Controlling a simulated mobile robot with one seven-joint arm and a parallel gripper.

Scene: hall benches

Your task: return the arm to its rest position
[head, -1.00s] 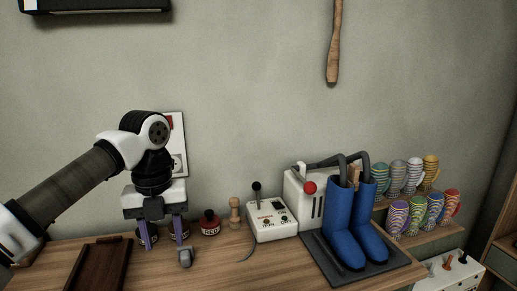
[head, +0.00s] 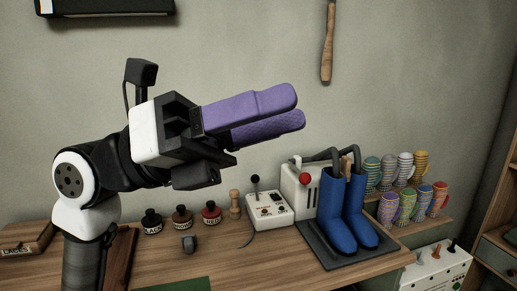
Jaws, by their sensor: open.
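My gripper (head: 300,109) is raised well above the bench in the head view, at the picture's centre left. Its two purple fingers point to the right and a little up. They are apart, with nothing between them. My arm comes up from the lower left and bends over towards the right. The gripper touches nothing that I can see. The wall is behind it.
On the wooden bench (head: 270,262) stand several small pots, with a red one (head: 211,213), a wooden peg (head: 235,204), a grey object (head: 189,244) and a white control box (head: 266,211). Blue boots (head: 343,215) stand on a dark tray right.

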